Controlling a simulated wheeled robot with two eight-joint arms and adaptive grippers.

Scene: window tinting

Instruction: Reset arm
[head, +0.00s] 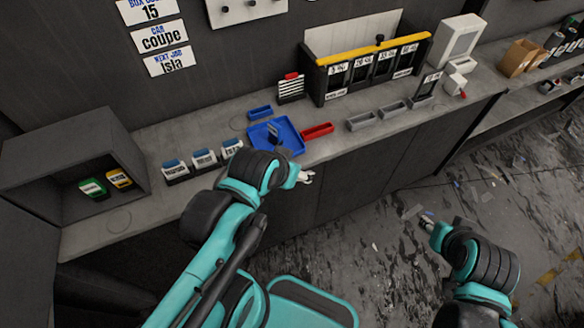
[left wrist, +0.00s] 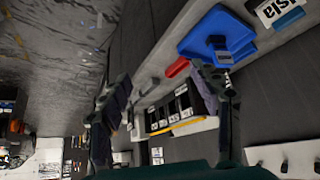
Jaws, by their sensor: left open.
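My left gripper (head: 305,177) is open and seems empty, in front of the counter's edge near the blue tray (head: 294,144). In the left wrist view my left gripper (left wrist: 165,85) has its two dark fingers spread apart, with nothing visible between them. The blue tray also shows there (left wrist: 190,42), beyond the right finger. My right gripper (head: 429,219) is out over the floor at the right, clear of the counter; its fingers are too small to read.
The counter (head: 330,152) holds a red bin (head: 318,131), grey bins (head: 362,121), labelled holders (head: 204,159) and a dispenser rack with a yellow top (head: 372,50). A grey open box (head: 70,145) stands at the left. The littered floor (head: 370,240) is open around my right arm.

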